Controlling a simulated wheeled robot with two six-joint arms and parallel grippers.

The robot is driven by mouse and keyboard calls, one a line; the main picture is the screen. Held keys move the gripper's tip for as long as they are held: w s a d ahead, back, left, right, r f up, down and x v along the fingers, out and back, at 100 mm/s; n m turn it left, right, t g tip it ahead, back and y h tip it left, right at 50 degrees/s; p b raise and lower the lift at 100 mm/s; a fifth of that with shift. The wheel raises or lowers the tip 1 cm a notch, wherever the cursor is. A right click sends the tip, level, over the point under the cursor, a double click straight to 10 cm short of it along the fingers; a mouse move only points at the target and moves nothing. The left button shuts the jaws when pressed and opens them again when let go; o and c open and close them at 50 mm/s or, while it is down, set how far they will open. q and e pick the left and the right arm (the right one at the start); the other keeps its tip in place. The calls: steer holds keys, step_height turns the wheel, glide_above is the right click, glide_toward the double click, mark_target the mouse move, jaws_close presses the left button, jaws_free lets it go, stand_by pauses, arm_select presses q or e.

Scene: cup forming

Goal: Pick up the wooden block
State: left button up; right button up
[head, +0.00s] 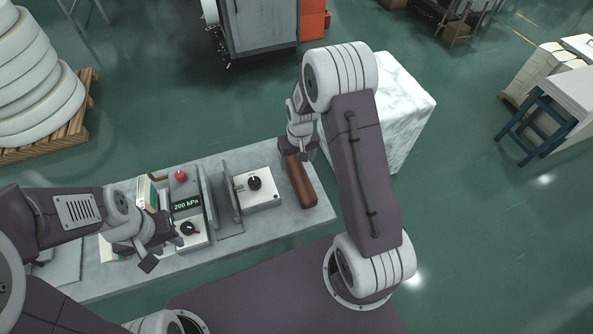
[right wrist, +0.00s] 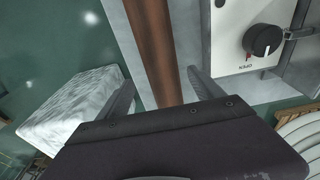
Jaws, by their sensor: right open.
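The wooden block (head: 301,182) is a long brown bar lying at the right end of the grey bench. In the right wrist view the block (right wrist: 155,48) runs between my two spread fingers, with a gap visible on each side. My right gripper (head: 298,148) is open over the block's far end in the head view; its fingers also show in the right wrist view (right wrist: 162,95). Contact with the block cannot be told. My left gripper (head: 164,252) looks open and empty, low over the bench near a black dial.
The grey bench (head: 262,229) carries a white control box (head: 262,201) with a black knob, left of the block, and a pressure display (head: 187,205) reading 200 kPa under a red button. A white marble-like block (head: 402,105) stands behind my right arm. Green floor lies beyond.

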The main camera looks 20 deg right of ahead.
mark_target(296, 166)
steer(key=f, duration=0.4)
steer(key=shift+s+a+f, duration=0.15)
steer(key=shift+a+f, duration=0.05)
steer(key=shift+a, duration=0.1)
steer(key=shift+d+f, duration=0.1)
steer(key=shift+f, duration=0.15)
steer(key=shift+r, duration=0.1)
jaws_close()
steer(key=shift+r, duration=0.15)
steer(key=shift+w+r, duration=0.2)
steer(key=shift+r, duration=0.15)
steer(key=r, duration=0.1)
steer(key=s+r, duration=0.1)
steer(key=r, duration=0.1)
steer(key=shift+r, duration=0.3)
steer(key=s+r, duration=0.6)
steer(key=s, duration=0.5)
steer(key=shift+d+r+b, duration=0.2)
steer(key=shift+b, duration=0.1)
